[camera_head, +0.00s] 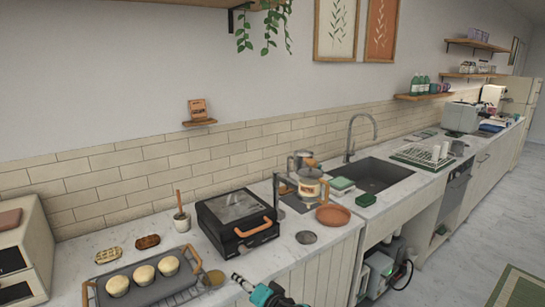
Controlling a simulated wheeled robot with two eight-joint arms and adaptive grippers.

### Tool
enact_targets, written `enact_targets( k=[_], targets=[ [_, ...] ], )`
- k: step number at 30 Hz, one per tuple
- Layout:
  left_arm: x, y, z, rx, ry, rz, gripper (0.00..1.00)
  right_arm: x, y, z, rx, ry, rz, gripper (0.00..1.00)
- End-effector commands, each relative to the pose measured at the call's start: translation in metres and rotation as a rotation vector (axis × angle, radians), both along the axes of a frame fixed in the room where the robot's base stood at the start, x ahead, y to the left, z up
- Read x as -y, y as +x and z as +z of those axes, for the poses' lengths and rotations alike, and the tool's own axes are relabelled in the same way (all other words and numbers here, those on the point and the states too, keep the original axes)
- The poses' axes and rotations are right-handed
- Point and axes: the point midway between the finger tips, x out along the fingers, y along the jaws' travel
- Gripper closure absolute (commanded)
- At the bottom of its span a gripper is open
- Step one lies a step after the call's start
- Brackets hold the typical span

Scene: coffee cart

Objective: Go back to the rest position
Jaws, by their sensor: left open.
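My left gripper (258,293), dark with teal parts, shows only partly at the bottom edge, in front of the counter. Its jaws are open, and I see nothing held in it. Most of it and its arm are cut off by the frame. My right gripper is not in view.
A sink (372,175) lies farther right.

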Motion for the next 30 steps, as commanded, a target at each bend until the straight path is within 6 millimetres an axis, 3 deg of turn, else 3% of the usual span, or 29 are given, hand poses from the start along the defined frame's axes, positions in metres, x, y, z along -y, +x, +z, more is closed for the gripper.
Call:
enact_targets(
  k=[6,13,21,25,30],
  targets=[
    [-0.064,-0.051,0.005,-0.156,-0.194,0.032,0.54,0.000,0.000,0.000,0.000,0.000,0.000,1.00],
    [-0.105,-0.136,-0.003,-0.279,-0.479,0.037,0.54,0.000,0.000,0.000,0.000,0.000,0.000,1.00],
    [-0.106,-0.228,-0.019,-0.297,-0.812,0.018,0.54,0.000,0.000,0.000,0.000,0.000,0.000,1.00],
    [-0.099,-0.251,-0.024,-0.278,-0.915,0.006,0.54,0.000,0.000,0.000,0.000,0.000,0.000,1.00],
    [-0.094,-0.261,-0.027,-0.263,-0.972,-0.002,0.54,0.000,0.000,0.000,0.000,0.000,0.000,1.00]
  ],
)
